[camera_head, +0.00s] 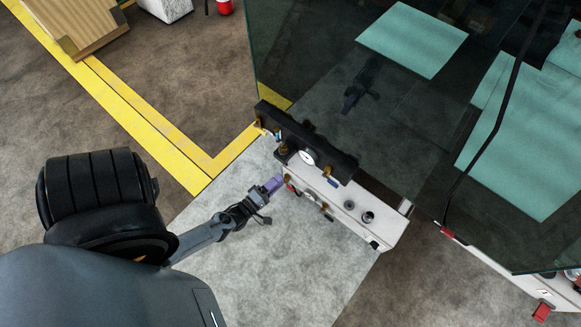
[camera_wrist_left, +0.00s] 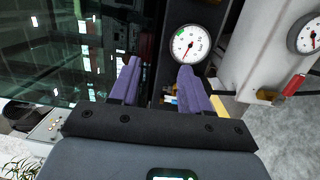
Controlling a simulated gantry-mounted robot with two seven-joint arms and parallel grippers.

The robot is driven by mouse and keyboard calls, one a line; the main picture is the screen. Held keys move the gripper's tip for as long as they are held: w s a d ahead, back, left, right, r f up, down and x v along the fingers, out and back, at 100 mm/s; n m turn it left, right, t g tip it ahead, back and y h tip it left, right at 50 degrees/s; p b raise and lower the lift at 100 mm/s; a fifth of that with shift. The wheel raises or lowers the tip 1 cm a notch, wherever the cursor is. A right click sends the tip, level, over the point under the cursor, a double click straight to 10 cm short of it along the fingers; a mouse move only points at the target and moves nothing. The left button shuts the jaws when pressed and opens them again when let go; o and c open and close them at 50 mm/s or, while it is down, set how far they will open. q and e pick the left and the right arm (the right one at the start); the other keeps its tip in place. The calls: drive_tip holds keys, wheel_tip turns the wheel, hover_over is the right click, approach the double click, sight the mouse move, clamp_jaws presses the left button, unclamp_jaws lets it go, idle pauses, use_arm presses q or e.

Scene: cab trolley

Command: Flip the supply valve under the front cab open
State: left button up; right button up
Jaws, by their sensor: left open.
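A black bar (camera_head: 272,120) with brass fittings, small blue parts and a round white gauge (camera_head: 308,157) runs along the cab's lower edge. Below it is a white box (camera_head: 352,214) with a small red part (camera_head: 290,187) and brass fittings. I cannot tell which fitting is the supply valve. My left gripper (camera_head: 275,184) is open and empty, close to the left end of the white box. In the left wrist view, its purple fingers (camera_wrist_left: 158,78) point toward the black bar, with the gauge (camera_wrist_left: 188,44) beyond the right finger. A red handle (camera_wrist_left: 294,85) beside brass shows at right.
The cab's large dark glass pane (camera_head: 330,60) rises just behind the bar and reflects an arm. Another white box (camera_head: 500,270) stands at lower right. Pale floor (camera_head: 270,270) in front is clear. A yellow floor line (camera_head: 150,125) and a wooden thing (camera_head: 75,25) are at left.

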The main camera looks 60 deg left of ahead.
use_arm(q)
wheel_tip(320, 180, down, 18)
drive_tip(key=s+n+g+y+b, duration=0.1)
drive_tip(key=s+b, duration=0.2)
drive_tip(key=b, duration=0.9)
drive_tip(key=y+b, duration=0.1)
drive_tip(key=b, duration=0.8)
approach(290, 189)
drive_tip(key=shift+n, duration=0.4)
drive_tip(key=b+x, duration=0.1)
drive_tip(key=x, duration=0.2)
drive_tip(key=b+x, duration=0.1)
drive_tip(key=x, duration=0.2)
drive_tip(key=b+x, duration=0.2)
drive_tip(key=x, duration=0.1)
drive_tip(key=shift+a+f, duration=0.1)
drive_tip(key=shift+f, duration=0.3)
drive_tip(key=shift+x, duration=0.8)
drive_tip(key=shift+r, duration=0.1)
clamp_jaws()
